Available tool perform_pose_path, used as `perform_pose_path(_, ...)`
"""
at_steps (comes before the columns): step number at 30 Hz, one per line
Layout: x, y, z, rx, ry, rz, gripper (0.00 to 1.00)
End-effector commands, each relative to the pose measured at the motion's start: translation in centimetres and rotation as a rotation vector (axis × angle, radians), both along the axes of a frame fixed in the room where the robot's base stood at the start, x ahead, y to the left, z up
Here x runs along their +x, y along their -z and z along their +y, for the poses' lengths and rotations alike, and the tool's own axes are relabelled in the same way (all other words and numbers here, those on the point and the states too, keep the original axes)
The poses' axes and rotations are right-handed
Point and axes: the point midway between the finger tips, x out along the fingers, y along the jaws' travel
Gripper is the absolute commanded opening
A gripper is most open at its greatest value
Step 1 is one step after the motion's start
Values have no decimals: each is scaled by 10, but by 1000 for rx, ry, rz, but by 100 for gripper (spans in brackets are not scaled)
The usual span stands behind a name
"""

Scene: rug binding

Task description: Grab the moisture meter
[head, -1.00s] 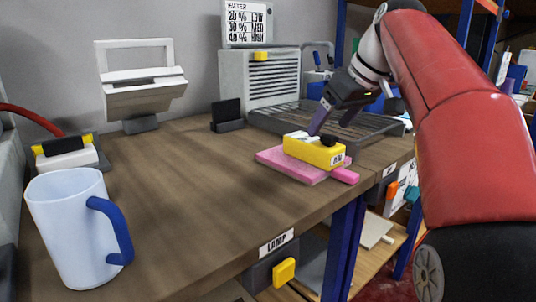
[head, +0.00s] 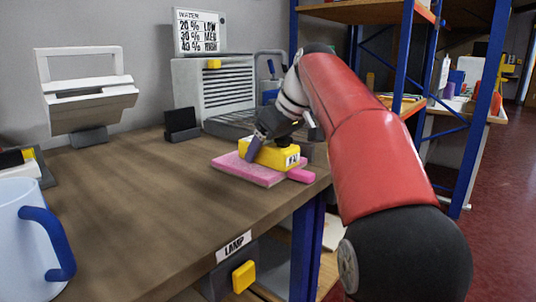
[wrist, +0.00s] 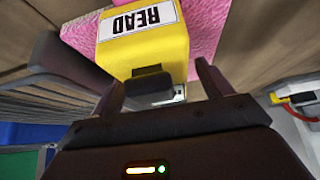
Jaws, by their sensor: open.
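The moisture meter appears to be the yellow boxy device (head: 272,153) with a dark part on top, lying on a pink pad (head: 237,170) on the bench. In the wrist view the meter (wrist: 150,45) carries a white label reading READ, and a dark knob sits at its near end. My gripper (wrist: 158,78) is open, its two fingers apart on either side of the meter's near end. In the head view one purplish finger stands in front of the meter's left part; the other finger is mostly hidden. I cannot tell whether the fingers touch it.
A pale mug with a blue handle (head: 22,240) stands at the front left of the wooden bench (head: 150,205). A grey louvred unit (head: 215,88), a small black stand (head: 181,125) and a white framed device (head: 88,100) stand behind. The bench's middle is clear.

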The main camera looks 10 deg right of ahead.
Motion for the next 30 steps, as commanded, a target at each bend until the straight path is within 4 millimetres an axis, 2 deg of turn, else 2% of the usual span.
perform_pose_path(2,0,0,0,0,0,0,77)
perform_pose_path(15,0,-1,0,0,1,-1,20)
perform_pose_path(23,0,-3,0,0,1,-2,20)
perform_pose_path(30,-1,-17,4,0,0,-2,20)
